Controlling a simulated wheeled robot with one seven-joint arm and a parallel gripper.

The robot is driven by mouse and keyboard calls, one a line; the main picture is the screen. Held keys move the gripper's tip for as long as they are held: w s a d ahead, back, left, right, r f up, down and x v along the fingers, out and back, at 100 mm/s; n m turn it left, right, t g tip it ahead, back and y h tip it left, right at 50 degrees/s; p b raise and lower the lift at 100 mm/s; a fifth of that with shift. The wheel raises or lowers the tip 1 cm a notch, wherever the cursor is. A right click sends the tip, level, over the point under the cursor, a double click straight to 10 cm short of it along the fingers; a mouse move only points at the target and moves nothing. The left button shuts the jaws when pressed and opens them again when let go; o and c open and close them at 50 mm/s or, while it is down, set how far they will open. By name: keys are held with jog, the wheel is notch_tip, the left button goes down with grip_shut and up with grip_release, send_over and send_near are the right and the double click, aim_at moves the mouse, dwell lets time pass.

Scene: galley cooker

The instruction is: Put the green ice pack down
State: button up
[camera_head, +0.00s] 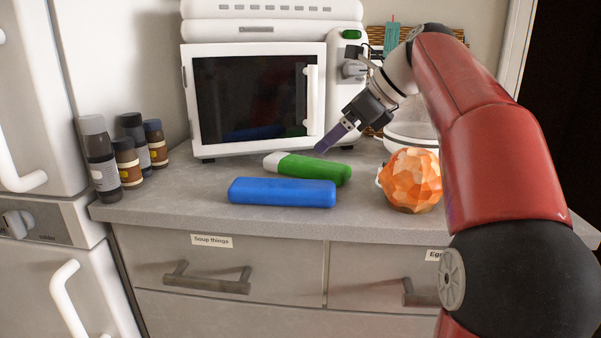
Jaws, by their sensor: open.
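The green ice pack (315,168) lies flat on the grey counter (180,206), in front of the white microwave. It has a white end at its left. My gripper (322,150) is open, its purple fingers pointing down and left just above or behind the green pack. I cannot tell whether the fingers touch it. Only one finger shows clearly; the other is hidden by the angle. A blue ice pack (282,192) lies on the counter in front of the green one, close to it.
The microwave (317,100) stands behind the packs, door shut. Several bottles (100,160) stand at the counter's left. Bare counter lies between the bottles and the packs.

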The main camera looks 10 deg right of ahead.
aim_at(309, 161)
jog(key=shift+f+m, duration=0.15)
jog(key=shift+m, duration=0.35)
jog(key=shift+w+f, duration=0.1)
jog(key=shift+f, duration=0.1)
jog(key=b+x, duration=0.1)
jog(key=x, duration=0.6)
jog(key=shift+a+f+b, duration=0.1)
jog(key=shift+f+b, duration=0.1)
jog(key=shift+b, duration=0.2)
jog(key=c, duration=1.2)
jog(key=shift+c, duration=0.2)
jog(key=shift+r, duration=0.1)
